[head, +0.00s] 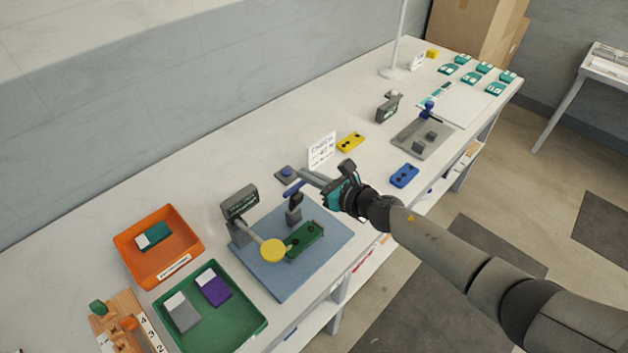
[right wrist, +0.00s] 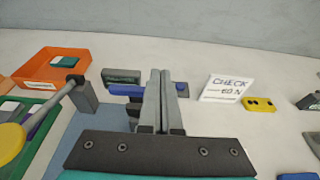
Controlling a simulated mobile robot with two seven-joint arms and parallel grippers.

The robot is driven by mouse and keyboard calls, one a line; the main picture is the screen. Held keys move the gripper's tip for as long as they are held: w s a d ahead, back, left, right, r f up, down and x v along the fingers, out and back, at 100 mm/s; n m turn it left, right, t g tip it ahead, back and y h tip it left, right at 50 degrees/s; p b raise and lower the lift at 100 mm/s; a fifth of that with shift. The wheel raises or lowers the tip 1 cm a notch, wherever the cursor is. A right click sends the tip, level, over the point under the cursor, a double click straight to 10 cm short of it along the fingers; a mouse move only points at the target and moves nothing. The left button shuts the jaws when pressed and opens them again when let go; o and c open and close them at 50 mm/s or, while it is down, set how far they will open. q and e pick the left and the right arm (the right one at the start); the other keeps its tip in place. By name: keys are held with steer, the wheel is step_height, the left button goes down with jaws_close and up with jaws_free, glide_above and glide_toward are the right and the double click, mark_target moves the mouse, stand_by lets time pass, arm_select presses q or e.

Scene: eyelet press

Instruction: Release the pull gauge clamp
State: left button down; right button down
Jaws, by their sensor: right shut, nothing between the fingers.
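A green plate (head: 306,240) lies by the post. A yellow disc (head: 273,250) on a grey arm stands in front of the display. My left gripper is not in view.
A white CHECK sign (head: 321,150) and a grey pad with a blue button (head: 286,174) stand behind the gripper. An orange tray (head: 190,222) and a green tray (head: 250,331) lie left. A blue plate (head: 404,175) lies right, with bare table around it.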

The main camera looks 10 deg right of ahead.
steer(key=shift+w+a, duration=0.2)
steer(key=shift+w, duration=0.05)
steer(key=shift+r, duration=0.1)
stand_by(0.5)
